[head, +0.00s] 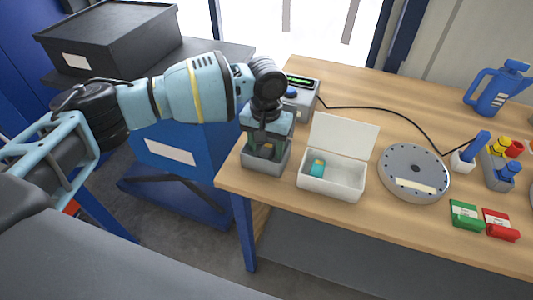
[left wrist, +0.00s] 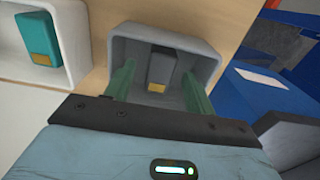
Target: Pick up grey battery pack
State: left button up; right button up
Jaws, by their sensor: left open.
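The grey battery pack (left wrist: 160,68), with a yellow patch at its lower end, lies inside a small grey bin (left wrist: 190,52) in the left wrist view. In the head view the grey bin (head: 262,166) stands at the table's left front corner. My left gripper (head: 267,143) is directly above it, pointing down. In the left wrist view the green fingers of my left gripper (left wrist: 158,88) are open, one on each side of the pack, with gaps to it. In the head view the gripper mostly hides the pack. My right gripper is not in view.
A white box (head: 331,187) with a raised lid stands right beside the bin and holds a teal pack (head: 318,166). A grey device (head: 301,101) with a cable is behind. A grey disc (head: 414,172) lies further right. The table's left edge is close.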

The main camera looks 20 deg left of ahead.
aim_at(266, 150)
pick_arm(q)
jog(key=shift+f, duration=0.2)
jog(key=c, duration=1.1)
jog(key=shift+r, duration=0.1)
notch_tip(266, 150, up, 10)
jog(key=shift+f+p, duration=0.1)
jog(key=shift+p, duration=0.35)
